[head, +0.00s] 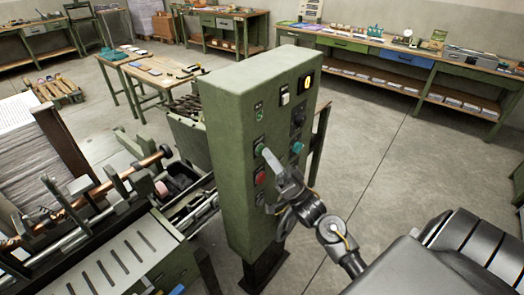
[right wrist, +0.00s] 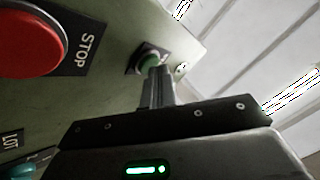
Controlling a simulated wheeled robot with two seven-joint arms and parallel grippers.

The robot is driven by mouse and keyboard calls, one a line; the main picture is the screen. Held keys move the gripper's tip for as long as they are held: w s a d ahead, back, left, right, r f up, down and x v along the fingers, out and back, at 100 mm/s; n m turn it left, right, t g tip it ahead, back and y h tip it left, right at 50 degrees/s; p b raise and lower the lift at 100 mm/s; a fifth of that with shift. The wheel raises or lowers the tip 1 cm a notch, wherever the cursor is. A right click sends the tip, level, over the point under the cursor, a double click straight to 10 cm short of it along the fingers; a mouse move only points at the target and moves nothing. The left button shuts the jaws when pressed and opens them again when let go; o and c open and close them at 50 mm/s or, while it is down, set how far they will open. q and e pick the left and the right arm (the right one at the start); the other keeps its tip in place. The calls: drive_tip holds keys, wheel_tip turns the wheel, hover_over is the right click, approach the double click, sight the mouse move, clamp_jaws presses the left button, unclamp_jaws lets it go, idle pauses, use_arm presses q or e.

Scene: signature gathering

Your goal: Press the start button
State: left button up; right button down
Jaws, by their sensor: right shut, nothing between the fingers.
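A green button (head: 259,147), which looks like the start button, is on the face of the tall green control box (head: 228,114). It also shows in the right wrist view (right wrist: 149,60) on a dark plate whose label I cannot read. My right gripper (head: 267,153) is shut and empty, with its fingertips right at the green button. In the right wrist view its fingertips (right wrist: 160,72) overlap the button's lower edge; I cannot tell whether they press it. My left gripper is not in view.
A red button (right wrist: 28,42) marked STOP sits beside the green one; it shows below it in the head view (head: 260,176). A teal knob (head: 297,147) and other switches share the box. Machine rollers (head: 120,180) lie left; the floor right of the box is clear.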

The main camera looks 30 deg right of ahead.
drive_tip(key=shift+w, duration=0.15)
idle(0.5)
drive_tip(key=shift+s+d+p, duration=0.15)
drive_tip(key=shift+s+p, duration=0.15)
drive_tip(key=shift+s, duration=0.5)
drive_tip(key=shift+s, duration=0.1)
drive_tip(key=shift+s+d+p, duration=0.25)
drive_tip(key=shift+s, duration=0.5)
drive_tip(key=shift+s+d+p, duration=0.25)
drive_tip(key=shift+s, duration=0.55)
drive_tip(key=shift+s+d+p, duration=0.25)
drive_tip(key=shift+s, duration=0.5)
